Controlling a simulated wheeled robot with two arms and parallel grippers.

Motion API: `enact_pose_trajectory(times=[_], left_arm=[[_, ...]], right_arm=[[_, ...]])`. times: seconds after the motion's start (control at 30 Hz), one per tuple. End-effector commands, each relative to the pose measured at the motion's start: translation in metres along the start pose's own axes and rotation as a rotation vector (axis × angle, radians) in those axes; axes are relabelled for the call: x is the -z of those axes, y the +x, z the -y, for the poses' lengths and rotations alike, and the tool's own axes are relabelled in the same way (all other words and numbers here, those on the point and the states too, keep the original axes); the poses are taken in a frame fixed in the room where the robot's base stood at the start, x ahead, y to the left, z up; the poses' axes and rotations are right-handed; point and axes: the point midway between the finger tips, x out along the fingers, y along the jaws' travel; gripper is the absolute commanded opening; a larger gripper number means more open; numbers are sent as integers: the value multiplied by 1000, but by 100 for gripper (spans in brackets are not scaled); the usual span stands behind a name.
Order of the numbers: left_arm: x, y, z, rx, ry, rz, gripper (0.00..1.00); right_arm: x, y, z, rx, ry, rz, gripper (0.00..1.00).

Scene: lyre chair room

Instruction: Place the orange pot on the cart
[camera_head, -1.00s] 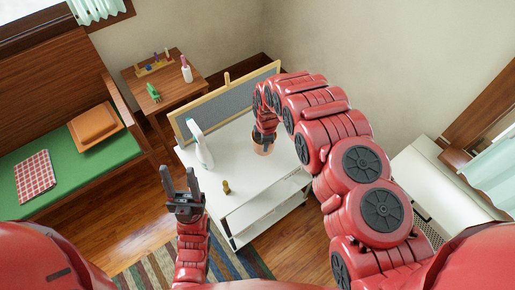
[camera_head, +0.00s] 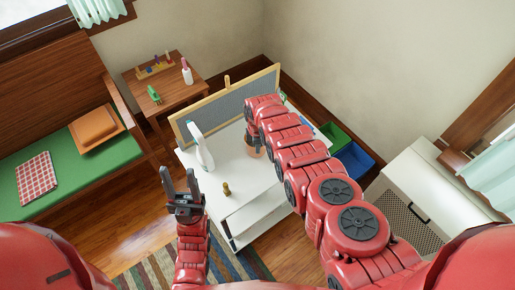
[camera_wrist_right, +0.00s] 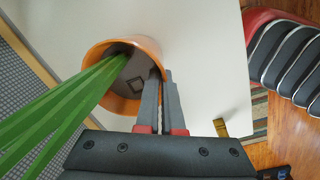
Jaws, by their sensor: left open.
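The orange pot (camera_wrist_right: 97,58) shows its open mouth in the right wrist view, with long green leaves (camera_wrist_right: 60,103) reaching over its rim. My right gripper (camera_wrist_right: 161,80) has its two fingers close together at the pot's right rim, one inside and one outside, pinching the wall. In the head view, my right arm hides most of the pot (camera_head: 254,152). It is over the white top of the cart (camera_head: 236,183); I cannot tell whether it touches. My left gripper (camera_head: 180,182) is open and empty, left of the cart.
A white spray bottle (camera_head: 203,153) and a small brass-coloured object (camera_head: 226,188) stand on the white top. A framed grey board (camera_head: 226,108) lines its back edge. Green (camera_head: 334,136) and blue (camera_head: 355,160) bins and a white cabinet (camera_head: 415,200) are right.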

Motion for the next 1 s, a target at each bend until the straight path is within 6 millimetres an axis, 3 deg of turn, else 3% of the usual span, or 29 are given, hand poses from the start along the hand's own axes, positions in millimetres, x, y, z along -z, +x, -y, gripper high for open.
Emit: enact_pose_trajectory(times=[0.37,0.5,0.57,1.0], left_arm=[[-1,-5,0,0,0,0,50],[-1,-5,0,0,0,0,50],[-1,-5,0,0,0,-1,50],[-1,-4,0,0,0,0,50]], right_arm=[[0,5,-1,-4,0,-1,0],[0,5,-1,-4,0,-1,27],[0,5,-1,-4,0,-1,34],[0,4,-1,-4,0,-1,34]])
